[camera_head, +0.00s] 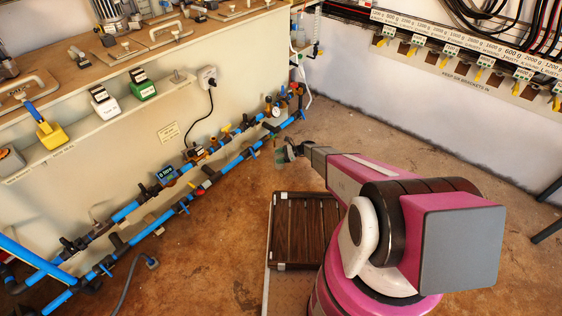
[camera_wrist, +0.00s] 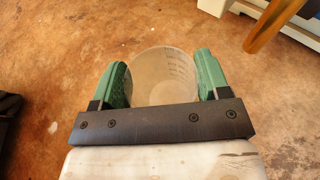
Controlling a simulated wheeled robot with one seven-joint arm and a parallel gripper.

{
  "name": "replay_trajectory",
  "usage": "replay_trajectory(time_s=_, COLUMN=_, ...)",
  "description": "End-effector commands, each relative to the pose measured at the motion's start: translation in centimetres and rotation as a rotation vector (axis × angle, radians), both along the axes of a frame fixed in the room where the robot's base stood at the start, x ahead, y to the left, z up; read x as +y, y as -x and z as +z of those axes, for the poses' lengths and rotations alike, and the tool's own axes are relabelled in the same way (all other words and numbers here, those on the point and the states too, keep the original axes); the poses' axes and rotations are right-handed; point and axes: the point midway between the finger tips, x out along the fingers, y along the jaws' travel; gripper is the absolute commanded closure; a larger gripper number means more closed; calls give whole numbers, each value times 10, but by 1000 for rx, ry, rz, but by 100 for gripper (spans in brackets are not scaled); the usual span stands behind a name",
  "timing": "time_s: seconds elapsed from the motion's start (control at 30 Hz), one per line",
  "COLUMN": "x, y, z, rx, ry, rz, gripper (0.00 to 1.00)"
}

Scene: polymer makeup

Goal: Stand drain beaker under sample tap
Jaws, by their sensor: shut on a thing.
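My gripper (camera_wrist: 160,66) is shut on a clear, open-topped beaker (camera_wrist: 163,78) with printed markings, held between its two green fingers. The near side of the beaker is hidden behind the dark gripper bar. In the head view my gripper (camera_head: 283,152) is at the far end of my arm, over the brown floor, to the right of the blue pipes (camera_head: 233,168). The beaker is too small to make out clearly there. Several valves and fittings sit on the pipes; I cannot tell which one is the sample tap.
A pressure gauge (camera_head: 275,112) and a blue digital meter (camera_head: 166,174) sit along the pipework. A brown slatted crate (camera_head: 305,232) is beside my base. An orange-brown bar (camera_wrist: 275,24) crosses the wrist view's upper right. Bare floor (camera_head: 232,225) lies between pipes and crate.

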Motion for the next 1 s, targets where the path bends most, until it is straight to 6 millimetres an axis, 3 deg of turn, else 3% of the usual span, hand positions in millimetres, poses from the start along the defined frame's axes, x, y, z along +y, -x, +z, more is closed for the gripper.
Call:
replay_trajectory(time_s=0.03, x=-4, y=-13, z=-9, rx=0, ry=0, rz=-1, gripper=58)
replay_trajectory(time_s=0.13, x=-8, y=-24, z=-15, rx=0, ry=-1, rz=0, gripper=58)
replay_trajectory(time_s=0.3, x=-10, y=-26, z=-23, rx=0, ry=-1, rz=1, gripper=58)
replay_trajectory(time_s=0.53, x=-10, y=-26, z=-54, rx=2, ry=0, rz=-1, gripper=58)
replay_trajectory(time_s=0.97, x=-10, y=-25, z=-60, rx=0, ry=0, rz=0, gripper=58)
replay_trajectory(time_s=1.0, x=-10, y=-25, z=-59, rx=0, ry=0, rz=0, gripper=21)
